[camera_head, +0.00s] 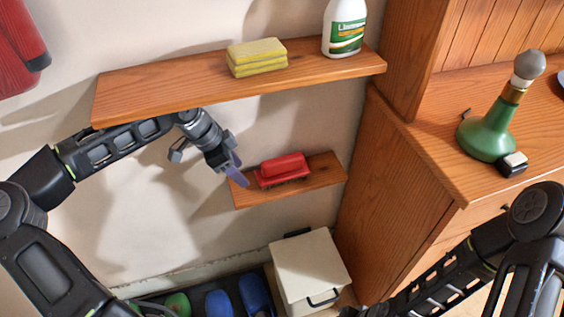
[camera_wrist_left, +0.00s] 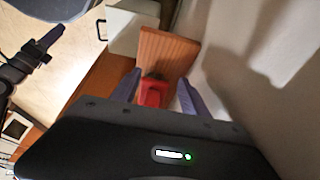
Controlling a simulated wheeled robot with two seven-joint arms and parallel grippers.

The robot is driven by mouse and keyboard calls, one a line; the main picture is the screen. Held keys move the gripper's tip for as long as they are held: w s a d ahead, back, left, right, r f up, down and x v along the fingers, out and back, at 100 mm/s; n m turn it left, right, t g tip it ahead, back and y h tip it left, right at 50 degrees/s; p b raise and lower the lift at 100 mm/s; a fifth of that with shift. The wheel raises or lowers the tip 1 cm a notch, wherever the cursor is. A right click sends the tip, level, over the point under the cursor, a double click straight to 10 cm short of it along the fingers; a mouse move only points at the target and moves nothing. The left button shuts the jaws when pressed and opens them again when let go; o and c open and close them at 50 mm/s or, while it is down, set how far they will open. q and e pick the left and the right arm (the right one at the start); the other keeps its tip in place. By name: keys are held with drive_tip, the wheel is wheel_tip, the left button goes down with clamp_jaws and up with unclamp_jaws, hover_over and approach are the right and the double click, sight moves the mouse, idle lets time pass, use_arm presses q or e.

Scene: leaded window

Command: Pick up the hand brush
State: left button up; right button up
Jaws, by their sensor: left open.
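The hand brush (camera_head: 282,170) has a red body with dark bristles beneath it. It lies on the small lower wooden shelf (camera_head: 318,182) on the wall. My left gripper (camera_head: 236,170) is open just to the left of the brush, below the upper shelf.
The upper shelf (camera_head: 150,93) holds yellow sponges (camera_head: 257,57) and a spray bottle (camera_head: 344,28). A wooden cabinet (camera_head: 375,190) stands right of the lower shelf. A white box (camera_head: 308,262) and a dark tray (camera_head: 200,290) with shoes lie below. A green lamp (camera_head: 487,135) stands on the counter.

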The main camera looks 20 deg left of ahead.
sight(283, 159)
use_arm(q)
drive_tip(key=shift+s+r, duration=0.15)
drive_tip(key=shift+s, duration=0.05)
drive_tip(key=shift+w+d, duration=0.7)
drive_tip(key=shift+d, duration=0.3)
drive_tip(key=shift+w+d, duration=0.65)
drive_tip(key=shift+d, duration=0.3)
drive_tip(key=shift+w+d, duration=0.7)
drive_tip(key=shift+d, duration=0.3)
drive_tip(key=shift+d, duration=0.1)
drive_tip(key=shift+w+d, duration=0.25)
drive_tip(key=shift+d, duration=0.05)
drive_tip(key=w+d, duration=0.1)
drive_tip(key=d, duration=0.1)
drive_tip(key=w+d, duration=0.1)
drive_tip(key=shift+w+d+f+p, duration=0.2)
drive_tip(key=shift+d+f+p, duration=0.15)
drive_tip(key=shift+f, duration=0.3)
drive_tip(key=shift+f, duration=0.25)
drive_tip(key=shift+c, duration=0.4)
clamp_jaws()
